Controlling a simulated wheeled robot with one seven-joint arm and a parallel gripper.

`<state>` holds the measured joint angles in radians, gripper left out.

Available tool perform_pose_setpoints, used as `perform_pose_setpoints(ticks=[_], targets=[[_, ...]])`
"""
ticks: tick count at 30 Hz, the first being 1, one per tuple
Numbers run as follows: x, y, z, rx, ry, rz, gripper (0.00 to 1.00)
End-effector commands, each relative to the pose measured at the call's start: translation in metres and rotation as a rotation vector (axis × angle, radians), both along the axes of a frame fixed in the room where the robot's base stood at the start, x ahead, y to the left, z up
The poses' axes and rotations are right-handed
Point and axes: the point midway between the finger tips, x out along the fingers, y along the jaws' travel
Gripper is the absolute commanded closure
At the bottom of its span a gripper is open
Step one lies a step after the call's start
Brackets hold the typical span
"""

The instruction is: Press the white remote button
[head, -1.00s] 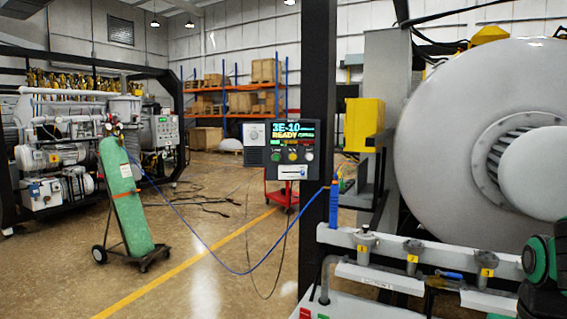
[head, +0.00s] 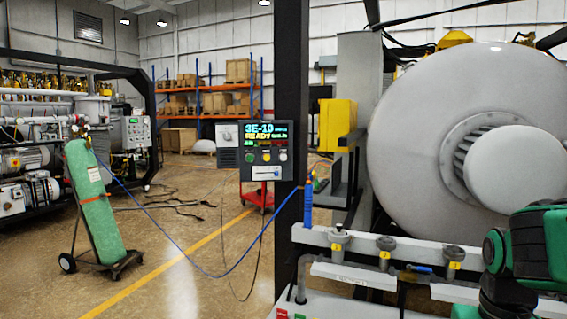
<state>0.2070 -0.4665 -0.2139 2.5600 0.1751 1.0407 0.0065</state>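A dark control panel (head: 262,150) is mounted on a black upright post (head: 291,90), left of centre. Its lit screen (head: 266,132) reads "3E-10" and "READY". Below the screen is a row of small round buttons, and the right one (head: 283,156) looks pale. The buttons are too small to be sure which is the white remote button. My green and black arm (head: 540,245) shows at the lower right, well apart from the panel. My gripper cannot be made out.
A large pale furnace door (head: 420,120) fills the right. A white rail (head: 320,236) with grey numbered fittings runs in front of it. A green cylinder (head: 95,205) stands on a cart at the left. A blue hose (head: 165,232) hangs between cylinder and post. Open floor lies left of the post.

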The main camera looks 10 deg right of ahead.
Motion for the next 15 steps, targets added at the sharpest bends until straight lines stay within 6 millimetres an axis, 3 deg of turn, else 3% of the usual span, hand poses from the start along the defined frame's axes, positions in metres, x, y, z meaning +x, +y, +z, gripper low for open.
perform_pose_setpoints(ticks=[8,9,13,15], targets=[[0.0000,0.0000,0.0000,0.000,0.000,0.000,0.69],[0.0000,0.0000,0.0000,0.000,0.000,0.000,0.71],[0.0000,0.0000,0.0000,0.000,0.000,0.000,1.00],[0.0000,0.0000,0.0000,0.000,0.000,0.000,1.00]])
